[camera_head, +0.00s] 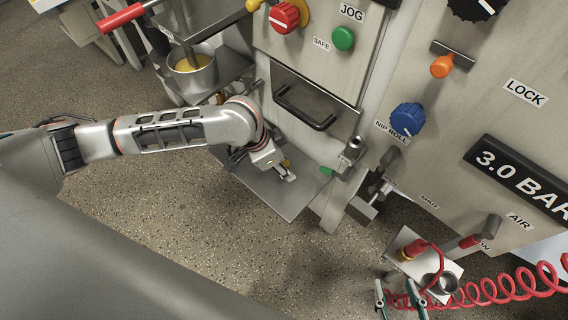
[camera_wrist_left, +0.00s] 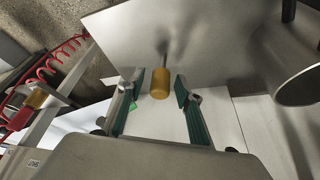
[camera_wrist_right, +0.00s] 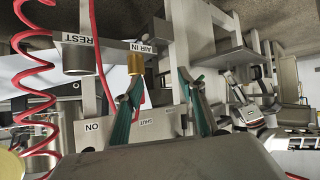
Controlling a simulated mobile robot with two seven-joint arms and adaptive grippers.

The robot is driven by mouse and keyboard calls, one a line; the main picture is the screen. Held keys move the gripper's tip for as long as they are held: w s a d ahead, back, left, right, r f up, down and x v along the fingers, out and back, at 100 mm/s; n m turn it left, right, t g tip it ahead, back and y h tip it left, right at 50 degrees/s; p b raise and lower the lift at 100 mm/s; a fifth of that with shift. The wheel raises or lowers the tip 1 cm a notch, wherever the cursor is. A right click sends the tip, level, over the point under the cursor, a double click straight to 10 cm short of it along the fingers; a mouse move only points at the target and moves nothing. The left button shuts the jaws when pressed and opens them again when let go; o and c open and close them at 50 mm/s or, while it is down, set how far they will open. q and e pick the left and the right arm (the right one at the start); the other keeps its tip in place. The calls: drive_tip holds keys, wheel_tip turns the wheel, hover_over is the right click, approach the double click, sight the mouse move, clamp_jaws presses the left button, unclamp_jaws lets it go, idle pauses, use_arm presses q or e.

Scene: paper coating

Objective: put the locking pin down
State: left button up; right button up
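The locking pin, with a gold cylindrical handle (camera_wrist_left: 160,83) and a thin dark shaft, is at a flat grey metal plate in the left wrist view. My left gripper (camera_wrist_left: 157,92) is open, with its green fingers on either side of the handle and gaps showing. In the head view, my left arm reaches over the small shelf (camera_head: 258,190) below the black handle; the wrist largely hides the pin there. My right gripper (camera_head: 396,294) is open and empty at the bottom right, near the air fittings; it also shows in the right wrist view (camera_wrist_right: 160,85).
A coiled red hose (camera_head: 500,292) and a bracket with a red-and-gold fitting (camera_head: 412,250) are at the lower right. A metal pot (camera_head: 192,72) stands on a ledge at the upper left. The machine panel with knobs rises behind the shelf.

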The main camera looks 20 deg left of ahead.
drive_tip(key=shift+f, duration=0.1)
